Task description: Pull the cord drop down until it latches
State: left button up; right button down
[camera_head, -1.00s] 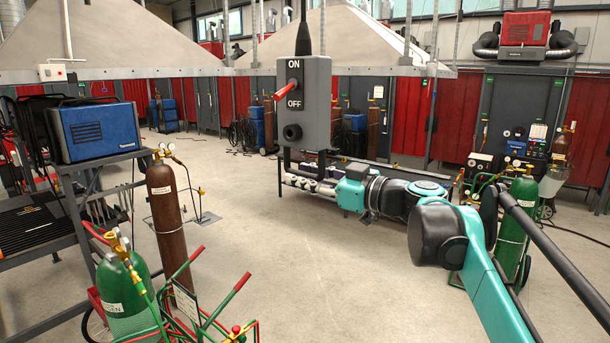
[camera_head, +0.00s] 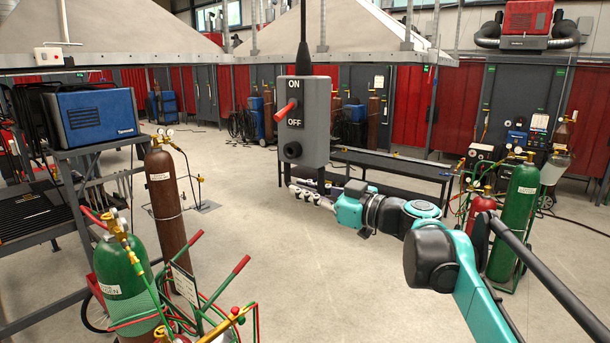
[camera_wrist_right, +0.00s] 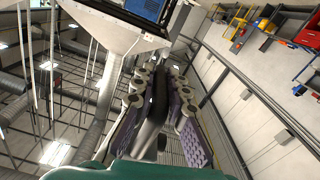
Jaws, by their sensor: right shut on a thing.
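The cord drop is a grey box (camera_head: 307,120) marked ON and OFF with a red lever, hanging upright on a black cord (camera_head: 303,45). A dark handle bar below it reaches down to my right gripper (camera_head: 312,193). The lever points out to the lower left. In the right wrist view the purple-padded fingers of my right gripper (camera_wrist_right: 155,105) are closed on a dark bar (camera_wrist_right: 157,88), the cord drop's handle. The exact contact is partly hidden. Whether the drop is latched cannot be seen. My left gripper is not in view.
A brown cylinder (camera_head: 168,220) and a green cylinder (camera_head: 122,280) on a cart stand at left. A blue machine (camera_head: 95,117) sits on a rack. Another green cylinder (camera_head: 515,215) stands at right behind my arm. The middle floor (camera_head: 290,270) is clear.

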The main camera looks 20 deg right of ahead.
notch_tip(320, 180, down, 26)
jog(key=b, duration=1.2)
jog(key=shift+f+b, duration=0.2)
jog(key=shift+b, duration=0.15)
jog(key=c, duration=1.5)
grip_release()
jog(key=shift+c, duration=0.2)
jog(key=v, duration=1.2)
